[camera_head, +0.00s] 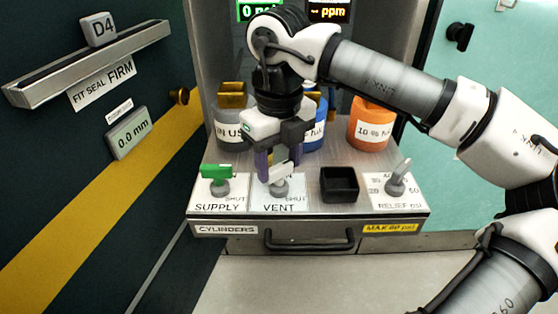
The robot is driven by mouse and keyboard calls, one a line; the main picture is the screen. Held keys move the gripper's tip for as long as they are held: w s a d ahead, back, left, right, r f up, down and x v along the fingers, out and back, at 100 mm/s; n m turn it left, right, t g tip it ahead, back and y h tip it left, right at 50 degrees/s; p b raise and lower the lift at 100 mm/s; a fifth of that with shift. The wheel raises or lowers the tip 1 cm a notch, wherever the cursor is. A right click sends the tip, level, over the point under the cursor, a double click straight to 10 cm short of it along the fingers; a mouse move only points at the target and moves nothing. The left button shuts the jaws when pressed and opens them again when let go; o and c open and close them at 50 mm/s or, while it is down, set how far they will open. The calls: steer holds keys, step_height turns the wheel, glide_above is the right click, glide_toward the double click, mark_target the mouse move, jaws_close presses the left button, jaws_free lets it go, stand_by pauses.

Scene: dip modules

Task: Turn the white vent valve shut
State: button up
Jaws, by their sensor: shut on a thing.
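The white vent valve (281,173) stands on the VENT plate (270,207) at the front of the grey shelf. Its white handle is turned at a slant, with its right end higher in the picture. My gripper (279,169) points down over the valve and its purple fingers are shut on the white handle. The fingers hide part of the handle. The word SHUT shows at the right of the plate.
The green supply valve (216,172) stands close on the left. A black open box (339,184) and the relief lever (398,178) are on the right. An orange cylinder (370,125), a grey one (231,118) and a partly hidden blue one (314,117) stand behind.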

mark_target(279, 165)
steer(key=m, duration=0.3)
steer(key=shift+m, duration=0.3)
steer(key=shift+m+b, duration=0.45)
steer(key=shift+m, duration=1.35)
steer(key=o, duration=1)
steer(key=shift+r, duration=0.1)
step_height(279, 165, up, 14)
steer(key=p, duration=0.3)
steer(key=shift+p, duration=0.3)
